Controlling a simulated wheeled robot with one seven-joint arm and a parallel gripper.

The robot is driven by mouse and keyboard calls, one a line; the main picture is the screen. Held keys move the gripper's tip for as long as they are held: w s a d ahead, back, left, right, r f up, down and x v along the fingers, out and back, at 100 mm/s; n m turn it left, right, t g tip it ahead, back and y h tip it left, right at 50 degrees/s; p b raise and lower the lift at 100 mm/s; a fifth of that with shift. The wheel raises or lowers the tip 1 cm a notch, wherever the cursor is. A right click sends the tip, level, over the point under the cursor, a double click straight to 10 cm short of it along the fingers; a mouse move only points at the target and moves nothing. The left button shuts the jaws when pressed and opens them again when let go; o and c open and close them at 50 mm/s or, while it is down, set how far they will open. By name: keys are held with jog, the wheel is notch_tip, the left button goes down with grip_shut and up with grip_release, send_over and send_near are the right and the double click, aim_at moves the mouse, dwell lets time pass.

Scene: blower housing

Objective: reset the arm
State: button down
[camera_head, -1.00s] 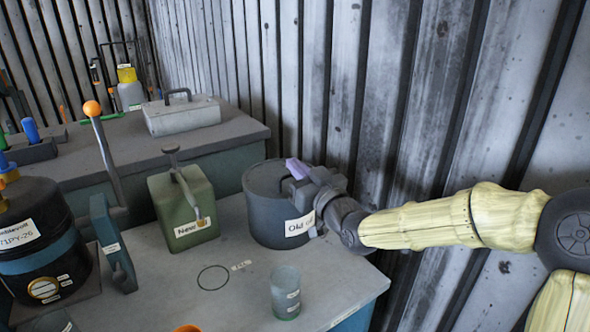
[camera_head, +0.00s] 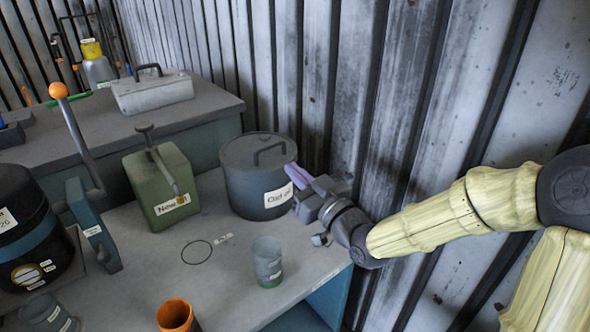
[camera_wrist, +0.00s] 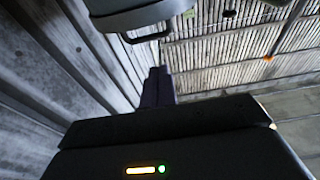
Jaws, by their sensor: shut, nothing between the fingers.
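My gripper (camera_head: 303,176) is at the right end of the workbench, beside the dark grey lidded pot labelled "Old oil" (camera_head: 243,197). Its purple fingers are shut with nothing between them and point up and left near the pot's right side. I cannot tell whether they touch the pot. In the wrist view the closed fingers (camera_wrist: 157,87) stand together in the middle. My arm reaches in from the right along the corrugated wall.
A green can labelled "New" (camera_head: 160,187), a grey-green cup (camera_head: 268,262) and an orange cup (camera_head: 176,316) stand on the workbench (camera_head: 225,300). The corrugated wall (camera_head: 420,100) is close behind my arm.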

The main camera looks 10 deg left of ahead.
jog(key=s+d+r+m+g+h+p, duration=0.25)
jog(key=d+h+p, duration=0.35)
jog(key=d+p, duration=0.4)
jog(key=s+d+r+m+g+h+p, duration=0.1)
jog(key=d+r+m+g+h+p, duration=0.15)
jog(key=d+h+p, duration=0.7)
jog(key=s+d+r+m+g+p, duration=0.5)
jog(key=s+d+r+p, duration=0.2)
jog(key=s+r+p, duration=0.4)
jog(key=p, duration=0.4)
jog(key=shift+s+d, duration=0.35)
